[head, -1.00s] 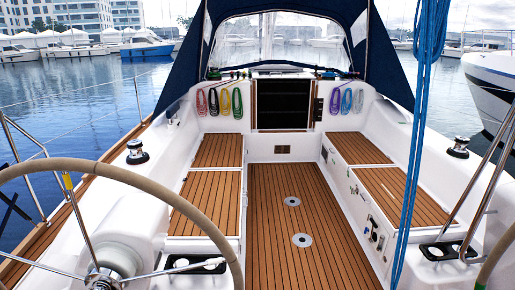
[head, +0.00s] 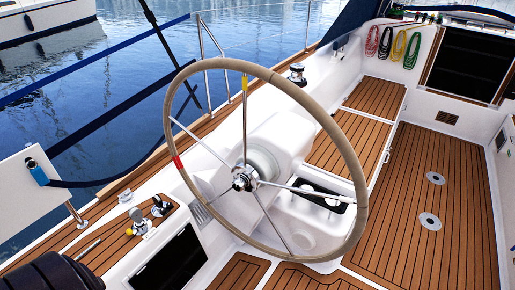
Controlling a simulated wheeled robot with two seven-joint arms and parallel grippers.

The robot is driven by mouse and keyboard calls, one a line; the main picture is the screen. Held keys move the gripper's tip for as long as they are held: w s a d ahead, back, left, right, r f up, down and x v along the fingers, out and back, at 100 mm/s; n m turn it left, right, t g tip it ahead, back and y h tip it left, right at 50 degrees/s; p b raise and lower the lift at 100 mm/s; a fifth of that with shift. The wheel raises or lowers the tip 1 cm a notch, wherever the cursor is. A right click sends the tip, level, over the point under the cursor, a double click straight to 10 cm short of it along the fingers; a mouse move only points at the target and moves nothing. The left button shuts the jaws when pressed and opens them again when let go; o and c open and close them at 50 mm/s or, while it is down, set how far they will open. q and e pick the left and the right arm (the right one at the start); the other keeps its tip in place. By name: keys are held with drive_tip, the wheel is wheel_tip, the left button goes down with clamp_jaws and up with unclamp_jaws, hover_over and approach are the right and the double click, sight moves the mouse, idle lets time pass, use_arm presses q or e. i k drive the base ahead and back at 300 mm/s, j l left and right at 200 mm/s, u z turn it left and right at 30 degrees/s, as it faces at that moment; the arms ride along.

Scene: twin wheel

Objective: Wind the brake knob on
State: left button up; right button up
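The steering wheel (head: 352,150) stands in the middle of the head view, with a tan covered rim, thin metal spokes and a red mark on its left side. At its centre is a shiny metal hub (head: 245,178) in front of the white pedestal (head: 275,143). A knob-like metal piece shows at the hub, but I cannot tell for sure that it is the brake knob. Neither of my grippers is in view.
Left of the wheel, a side panel holds small levers (head: 140,221) and a dark screen (head: 172,262). A winch (head: 297,74) sits behind the wheel. The teak cockpit floor (head: 415,200) at right is clear. Blue straps (head: 120,120) cross the upper left.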

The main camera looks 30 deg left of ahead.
sight(239, 185)
drive_tip(key=u, duration=1.15)
